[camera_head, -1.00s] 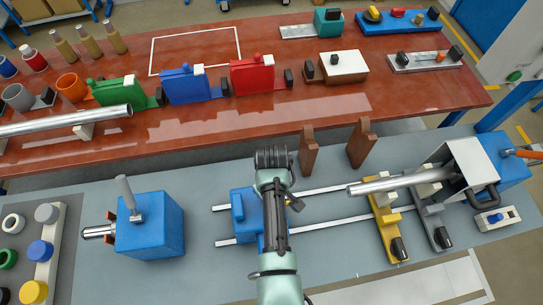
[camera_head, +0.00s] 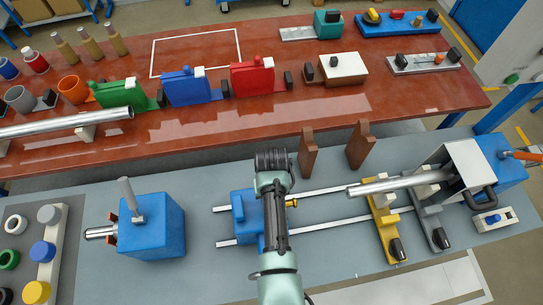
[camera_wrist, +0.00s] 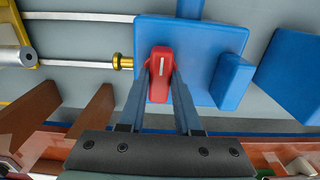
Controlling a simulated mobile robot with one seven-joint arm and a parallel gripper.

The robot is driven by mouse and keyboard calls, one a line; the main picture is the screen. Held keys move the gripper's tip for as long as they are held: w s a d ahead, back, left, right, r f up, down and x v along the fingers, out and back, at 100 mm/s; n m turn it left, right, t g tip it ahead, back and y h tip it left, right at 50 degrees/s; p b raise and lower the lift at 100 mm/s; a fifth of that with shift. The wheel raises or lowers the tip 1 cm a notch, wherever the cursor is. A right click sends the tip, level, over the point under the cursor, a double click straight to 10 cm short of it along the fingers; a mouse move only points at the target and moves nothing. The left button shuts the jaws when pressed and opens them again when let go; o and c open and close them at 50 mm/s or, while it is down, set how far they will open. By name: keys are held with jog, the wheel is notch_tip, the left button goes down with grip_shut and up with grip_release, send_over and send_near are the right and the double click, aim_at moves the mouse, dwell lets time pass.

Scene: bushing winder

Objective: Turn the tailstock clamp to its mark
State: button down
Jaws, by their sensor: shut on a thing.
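The tailstock is a blue block (camera_head: 242,213) with a brass tip (camera_head: 291,203) pointing right; it sits on two rails in the head view, partly hidden by my arm. In the wrist view the tailstock (camera_wrist: 201,83) fills the upper middle, and its brass tip (camera_wrist: 122,62) points left. A red clamp lever (camera_wrist: 160,72) with a short white line lies on its face. My gripper (camera_wrist: 161,70) is shut on the red lever, one finger on each side. The mark is not clearly visible. The head view hides the fingers and the lever behind my arm.
Right of the tailstock are a yellow rest (camera_head: 384,222), a grey rest (camera_head: 429,215) and a metal tube (camera_head: 390,184). Two brown uprights (camera_head: 307,155) stand behind it. A blue block with a grey lever (camera_head: 157,228) stands to the left.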

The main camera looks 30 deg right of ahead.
jog(key=c, duration=0.6)
grip_release()
notch_tip(320, 180, up, 13)
jog(key=b, duration=0.2)
dwell(0.6)
